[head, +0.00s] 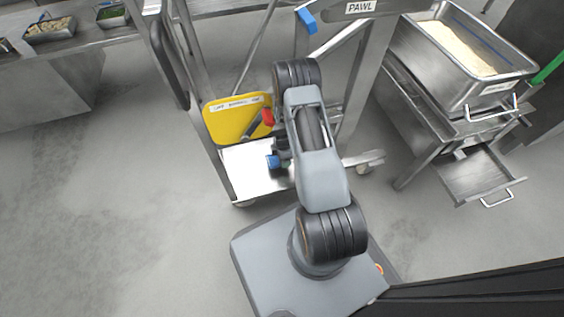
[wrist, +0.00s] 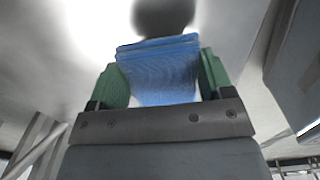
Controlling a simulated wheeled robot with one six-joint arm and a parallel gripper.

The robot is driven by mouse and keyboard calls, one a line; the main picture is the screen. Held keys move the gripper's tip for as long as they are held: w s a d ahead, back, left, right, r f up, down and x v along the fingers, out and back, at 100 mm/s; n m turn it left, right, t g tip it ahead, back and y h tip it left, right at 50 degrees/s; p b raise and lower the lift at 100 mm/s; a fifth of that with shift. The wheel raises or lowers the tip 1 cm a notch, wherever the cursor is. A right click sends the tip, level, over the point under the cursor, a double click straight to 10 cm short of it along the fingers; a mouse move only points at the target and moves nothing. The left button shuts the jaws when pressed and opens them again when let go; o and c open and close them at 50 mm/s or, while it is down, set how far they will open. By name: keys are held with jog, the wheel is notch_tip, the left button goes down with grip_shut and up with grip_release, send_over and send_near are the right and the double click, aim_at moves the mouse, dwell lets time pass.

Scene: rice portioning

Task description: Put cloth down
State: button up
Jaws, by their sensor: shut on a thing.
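In the wrist view my gripper (wrist: 161,66) has its two green fingers closed on a blue cloth (wrist: 158,88). The cloth is folded in layers, spans the space between the fingers and shows a flat upper edge. A blurred pale surface and a dark round shape lie beyond it. In the head view my arm hides the gripper. A small blue patch (head: 273,161) shows left of my arm, above the lower shelf of a steel cart (head: 250,185); I cannot tell whether it is the cloth.
A steel pan of rice (head: 489,92) stands on a stand at right, with an open drawer (head: 478,178) below. Counter trays (head: 48,30) are far left. The left floor is clear.

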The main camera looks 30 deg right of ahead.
jog(key=shift+f+b, duration=0.8)
jog(key=shift+f, duration=1.05)
jog(key=shift+f, duration=0.25)
jog(key=o, duration=0.9)
jog(key=shift+r, duration=0.1)
notch_tip(320, 180, up, 12)
jog(key=p, duration=0.5)
jog(key=shift+r+p, duration=0.2)
jog(key=shift+p, duration=0.2)
jog(key=shift+s, duration=0.1)
